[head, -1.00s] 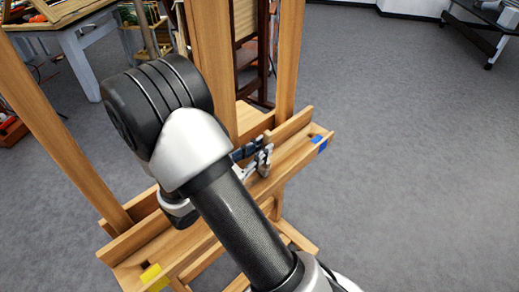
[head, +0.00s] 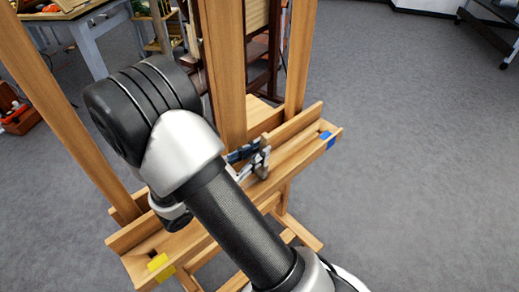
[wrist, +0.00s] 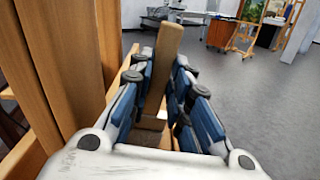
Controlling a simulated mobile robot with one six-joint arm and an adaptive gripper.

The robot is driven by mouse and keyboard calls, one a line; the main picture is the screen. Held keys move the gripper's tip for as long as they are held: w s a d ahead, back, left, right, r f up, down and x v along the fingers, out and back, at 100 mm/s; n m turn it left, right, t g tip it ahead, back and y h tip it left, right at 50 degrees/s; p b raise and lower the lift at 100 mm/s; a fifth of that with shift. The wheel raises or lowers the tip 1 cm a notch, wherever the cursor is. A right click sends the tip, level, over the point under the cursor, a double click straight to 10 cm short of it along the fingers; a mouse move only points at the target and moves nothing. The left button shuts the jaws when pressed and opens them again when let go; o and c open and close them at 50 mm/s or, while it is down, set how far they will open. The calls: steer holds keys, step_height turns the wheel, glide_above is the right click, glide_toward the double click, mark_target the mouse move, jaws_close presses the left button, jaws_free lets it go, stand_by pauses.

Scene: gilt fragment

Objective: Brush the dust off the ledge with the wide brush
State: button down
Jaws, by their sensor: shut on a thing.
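The wooden ledge (head: 297,153) of the easel runs diagonally across the head view, with a yellow mark (head: 158,262) at its left end and a blue mark (head: 327,139) at its right end. My gripper (head: 258,160) is over the ledge, right of its middle. In the wrist view, my gripper (wrist: 165,105) has its blue fingers shut on the brush, whose flat wooden handle (wrist: 168,55) stands up between them. The bristles are hidden, so I cannot tell whether they touch the ledge. I cannot make out dust on the ledge.
Easel uprights (head: 222,75) rise just behind the ledge, close to my gripper. A worktable (head: 85,45) and a red toolbox (head: 18,115) stand at the left. The grey floor (head: 420,160) at the right is clear.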

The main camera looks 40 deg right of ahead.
steer(key=shift+s+a+p, duration=0.95)
steer(key=shift+s+a, duration=0.3)
steer(key=shift+a, duration=4.15)
steer(key=w+d+p, duration=0.1)
steer(key=d+p, duration=0.1)
steer(key=d, duration=1.3)
steer(key=shift+w+r, duration=0.1)
steer(key=shift+r, duration=0.05)
step_height(320, 180, up, 9)
steer(key=p, duration=0.7)
